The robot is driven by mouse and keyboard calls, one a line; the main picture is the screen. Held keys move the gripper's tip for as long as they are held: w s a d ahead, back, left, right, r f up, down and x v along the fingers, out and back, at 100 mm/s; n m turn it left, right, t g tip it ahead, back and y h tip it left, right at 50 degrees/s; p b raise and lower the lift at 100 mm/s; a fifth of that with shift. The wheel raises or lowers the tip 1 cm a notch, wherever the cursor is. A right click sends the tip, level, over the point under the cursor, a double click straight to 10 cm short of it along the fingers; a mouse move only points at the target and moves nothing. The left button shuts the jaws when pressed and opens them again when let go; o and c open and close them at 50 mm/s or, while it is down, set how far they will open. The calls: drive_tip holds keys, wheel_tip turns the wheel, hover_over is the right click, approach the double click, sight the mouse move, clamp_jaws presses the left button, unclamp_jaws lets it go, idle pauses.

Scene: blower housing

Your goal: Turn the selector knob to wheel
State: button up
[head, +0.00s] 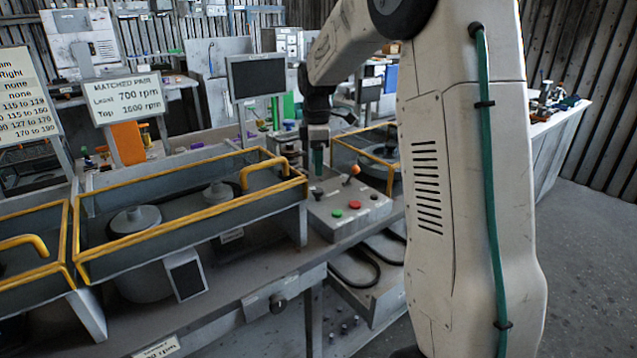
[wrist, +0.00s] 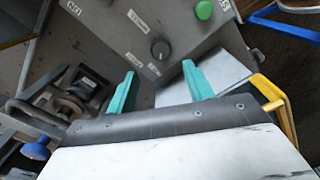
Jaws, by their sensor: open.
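The selector knob (wrist: 160,50) is a small round dark knob on the grey face of the control box (wrist: 115,35) in the wrist view. Several small white labels sit around it, too blurred to read. I cannot tell which label its mark points to. My gripper (wrist: 160,82) has two teal fingers, open and empty. The knob appears just beyond the gap between the fingertips, with no contact visible. In the head view my gripper (head: 318,160) points down over the left part of the control box (head: 335,228).
The box carries a green button (head: 337,213), a red button (head: 354,204) and an orange-tipped lever (head: 354,170). A yellow-railed housing (head: 190,235) stands to the left. A dark screen (head: 257,76) stands behind. A blue knob (wrist: 36,149) shows lower left in the wrist view.

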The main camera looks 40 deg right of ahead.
sight(316, 190)
drive_tip(key=f, duration=0.7)
drive_tip(key=shift+a+f, duration=0.2)
